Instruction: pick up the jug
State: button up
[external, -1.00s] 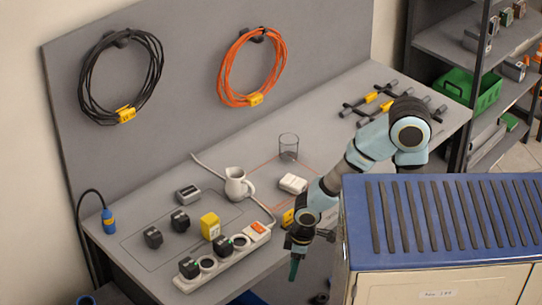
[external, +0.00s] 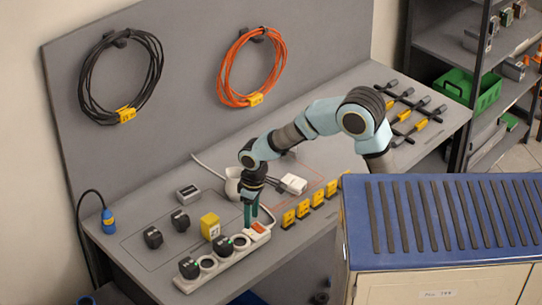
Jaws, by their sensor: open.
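The white jug (external: 231,187) stands on the grey workbench, mostly hidden behind my wrist and gripper; its left side and part of its body show. My gripper (external: 250,222) points down with its teal fingers in front of the jug in the picture, above or beside the right end of the power strip. The fingers are open, and nothing shows between them. I cannot tell whether they touch the strip or the jug.
A white power strip (external: 217,258) with black plugs lies along the front edge. Black adapters (external: 153,237), a yellow block (external: 210,226), a grey box (external: 188,194) and a white box (external: 294,184) are around the jug. Yellow items (external: 304,208) line the front edge. My arm mostly hides the clear glass.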

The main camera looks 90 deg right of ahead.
jog(key=d+m, duration=0.1)
jog(key=d, duration=0.5)
jog(key=d+r+m, duration=0.1)
jog(key=d, duration=0.5)
jog(key=w+d+r+p, duration=0.1)
jog(key=d, duration=0.6)
jog(key=shift+w+d+m+g, duration=0.1)
jog(key=shift+m+g, duration=0.3)
jog(key=shift+d+f, duration=0.25)
jog(key=shift+f, duration=0.05)
notch_tip(320, 180, down, 5)
jog(key=shift+r+p, duration=0.1)
jog(key=shift+p, duration=0.7)
jog(key=shift+a+f+p, duration=0.15)
jog(key=shift+f+p, duration=1.1)
jog(key=shift+f, duration=1.45)
grip_shut()
jog(key=shift+r, duration=0.1)
